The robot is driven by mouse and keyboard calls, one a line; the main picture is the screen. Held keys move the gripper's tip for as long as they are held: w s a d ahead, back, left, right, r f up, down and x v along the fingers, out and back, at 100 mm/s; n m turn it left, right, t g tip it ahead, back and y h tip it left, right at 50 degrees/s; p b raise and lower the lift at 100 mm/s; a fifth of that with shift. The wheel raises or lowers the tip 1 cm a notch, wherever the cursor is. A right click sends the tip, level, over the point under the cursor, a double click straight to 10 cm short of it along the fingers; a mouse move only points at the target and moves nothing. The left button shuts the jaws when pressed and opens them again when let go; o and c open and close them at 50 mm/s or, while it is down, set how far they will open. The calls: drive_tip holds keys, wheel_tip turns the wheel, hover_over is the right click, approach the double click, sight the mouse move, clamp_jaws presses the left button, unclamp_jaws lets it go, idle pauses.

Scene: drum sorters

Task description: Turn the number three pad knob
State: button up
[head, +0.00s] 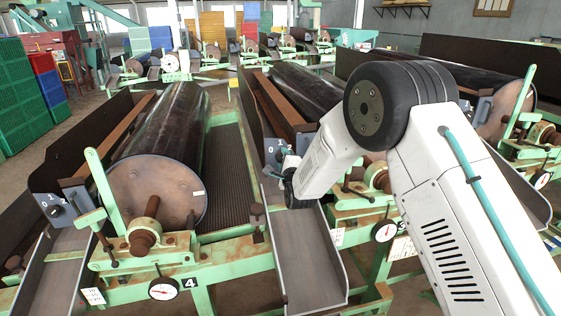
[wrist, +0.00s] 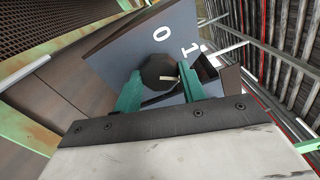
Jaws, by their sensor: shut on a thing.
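The black round knob (wrist: 157,70) sits on a grey panel (wrist: 118,52) with white marks 0 and 1 in the wrist view. A pale pointer line shows on the knob's lower right side. My gripper (wrist: 160,82) is shut on the knob, with one teal finger on each side. In the head view, my gripper (head: 284,166) is at the grey panel (head: 272,147) of the middle drum sorter, and the knob is hidden behind it. A number plate on that sorter, apparently a 3 (head: 401,226), is partly covered by my arm.
The sorter marked 4 (head: 187,282) stands at left with its big drum (head: 158,190) and its own knob (head: 56,211). A metal chute (head: 305,258) lies just below my gripper. A round dial (head: 384,232) and green frame parts are close to my arm.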

drive_tip(key=m, duration=0.5)
drive_tip(key=shift+s+f, duration=0.15)
drive_tip(key=shift+f, duration=0.15)
drive_tip(key=shift+m, duration=0.4)
drive_tip(key=o, duration=1)
drive_tip(key=shift+r, duration=0.1)
drive_tip(key=shift+v, duration=3.85)
